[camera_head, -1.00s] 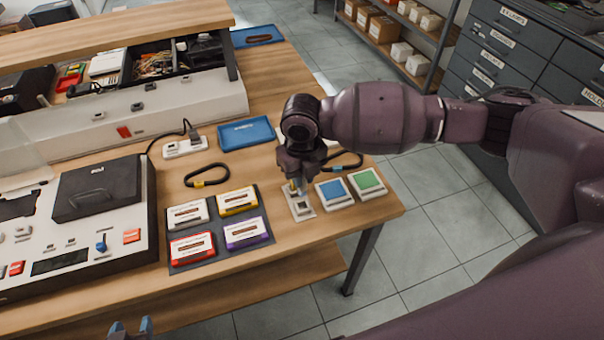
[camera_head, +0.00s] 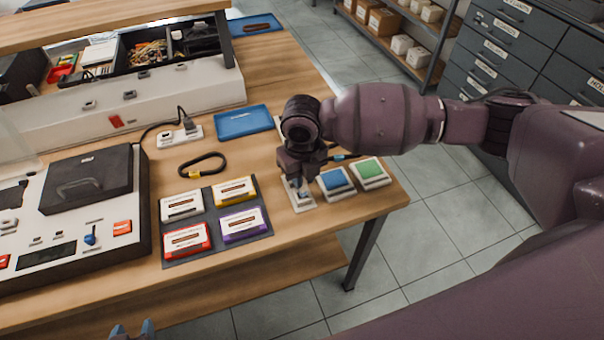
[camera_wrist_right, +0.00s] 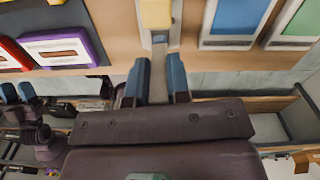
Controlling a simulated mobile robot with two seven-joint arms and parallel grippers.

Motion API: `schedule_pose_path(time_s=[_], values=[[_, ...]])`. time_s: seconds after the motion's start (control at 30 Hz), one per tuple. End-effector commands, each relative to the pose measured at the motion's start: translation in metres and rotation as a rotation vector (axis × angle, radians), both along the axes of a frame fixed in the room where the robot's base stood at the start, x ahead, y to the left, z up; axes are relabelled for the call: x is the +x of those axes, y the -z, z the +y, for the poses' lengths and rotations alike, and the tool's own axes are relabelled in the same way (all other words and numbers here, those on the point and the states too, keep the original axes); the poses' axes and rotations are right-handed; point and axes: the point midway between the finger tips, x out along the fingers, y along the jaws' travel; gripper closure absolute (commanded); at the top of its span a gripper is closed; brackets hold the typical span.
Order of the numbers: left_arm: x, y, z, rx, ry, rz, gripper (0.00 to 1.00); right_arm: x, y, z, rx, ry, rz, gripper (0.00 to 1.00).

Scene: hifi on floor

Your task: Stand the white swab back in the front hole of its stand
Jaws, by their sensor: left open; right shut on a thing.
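The small pale stand (camera_head: 303,207) sits on the wooden table, left of the blue pad. My right gripper (camera_head: 300,186) is low over it and hides much of it. In the right wrist view its blue fingers (camera_wrist_right: 159,82) are shut on a pale, narrow piece, seemingly the white swab (camera_wrist_right: 158,68). A yellow-topped piece (camera_wrist_right: 155,12) is just beyond it over the stand. I cannot tell whether the swab's lower end is inside the front hole. My left gripper (camera_head: 133,330) is open at the bottom edge, showing only its blue fingertips.
The blue pad (camera_head: 333,181) and green pad (camera_head: 369,170) stand close right of the stand. A dark mat (camera_head: 208,207) with several labelled cartridges lies to the left. A black cable loop (camera_head: 202,165) and blue tray (camera_head: 243,122) are behind. The table's front edge is near.

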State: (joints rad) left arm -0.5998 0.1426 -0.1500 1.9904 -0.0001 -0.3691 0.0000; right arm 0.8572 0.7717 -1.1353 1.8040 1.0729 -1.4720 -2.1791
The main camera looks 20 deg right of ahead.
Motion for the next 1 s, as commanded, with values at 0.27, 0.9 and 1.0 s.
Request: schedule_pose_path(time_s=[0.27, 0.9, 1.0], values=[[-0.0029, 0.0012, 0.0006, 0.001, -0.001, 0.005, 0.49, 0.0000, 0.0001, 0.0000, 0.000, 0.000, 0.000, 1.00], [0.0005, -0.0047, 0.0002, 0.000, 0.000, -0.003, 0.49, -0.0003, 0.0019, 0.0004, 0.000, 0.000, 0.001, 1.00], [0.0015, -0.0051, 0.0000, 0.000, 0.000, -0.005, 0.49, -0.0003, 0.0022, 0.0004, 0.000, 0.000, 0.001, 1.00]])
